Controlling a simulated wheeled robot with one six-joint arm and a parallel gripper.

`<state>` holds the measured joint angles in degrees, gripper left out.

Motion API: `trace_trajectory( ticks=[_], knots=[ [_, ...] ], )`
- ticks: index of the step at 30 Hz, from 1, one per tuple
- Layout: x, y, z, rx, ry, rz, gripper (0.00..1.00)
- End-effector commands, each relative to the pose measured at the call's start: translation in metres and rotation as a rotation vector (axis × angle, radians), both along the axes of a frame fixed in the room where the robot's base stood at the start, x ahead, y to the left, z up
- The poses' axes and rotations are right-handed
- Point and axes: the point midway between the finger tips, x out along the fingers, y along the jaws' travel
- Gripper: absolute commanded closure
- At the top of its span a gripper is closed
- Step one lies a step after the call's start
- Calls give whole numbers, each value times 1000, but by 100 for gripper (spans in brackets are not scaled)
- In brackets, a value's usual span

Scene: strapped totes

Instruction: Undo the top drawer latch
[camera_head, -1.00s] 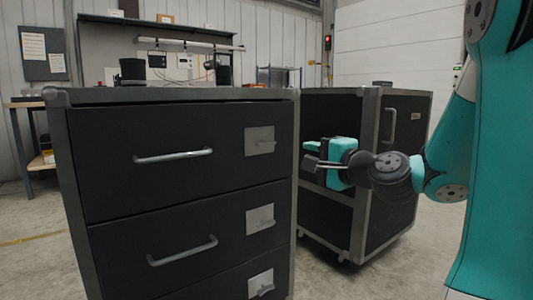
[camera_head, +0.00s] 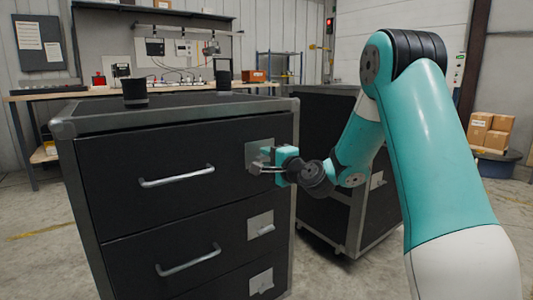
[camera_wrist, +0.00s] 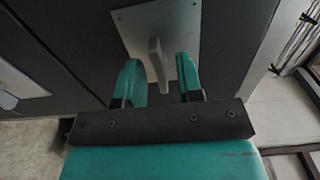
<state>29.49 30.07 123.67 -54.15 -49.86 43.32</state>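The top drawer (camera_head: 120,162) of the dark cabinet is closed, with a silver bar handle (camera_head: 177,176). Its latch is a grey metal plate (camera_head: 254,150) at the drawer's right end; the plate fills the upper middle of the wrist view (camera_wrist: 182,20). My gripper (camera_head: 260,167) is at this plate. In the wrist view its two teal fingers (camera_wrist: 159,78) stand apart, one on each side of the grey latch lever (camera_wrist: 157,60). Gaps show between lever and fingers, so it is open around the lever. In the head view the gripper hides the lever.
Lower drawers have a handle (camera_head: 188,260) and latch plates (camera_head: 260,225). Two black cylinders (camera_head: 134,90) stand on or behind the cabinet top. A second dark cabinet (camera_head: 320,120) stands close behind my gripper. A workbench (camera_head: 60,95) is at the back. Floor on the left is clear.

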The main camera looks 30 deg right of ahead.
Motion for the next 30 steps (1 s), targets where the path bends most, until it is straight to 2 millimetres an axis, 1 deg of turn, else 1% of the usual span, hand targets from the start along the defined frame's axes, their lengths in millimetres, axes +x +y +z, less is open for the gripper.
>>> trace_trajectory(
  ticks=[1, 4, 12, 13, 14, 15, 17, 18, 25, 30],
  knots=[
    [5, 1, 1, 0, 0, 1, 66],
    [10, 1, 0, 2, -1, 0, 66],
    [11, 0, 0, 1, 0, -1, 66],
    [11, 0, 0, 1, 0, -1, 68],
    [11, 0, 0, 1, 0, -1, 75],
    [11, 0, 0, 1, 0, -1, 84],
    [11, 0, 0, 1, 0, -1, 98],
    [11, 0, 0, 1, 0, -1, 100],
    [11, 0, -1, -9, 0, -1, 100],
    [11, 0, -2, -58, -3, 0, 100]
  ],
)
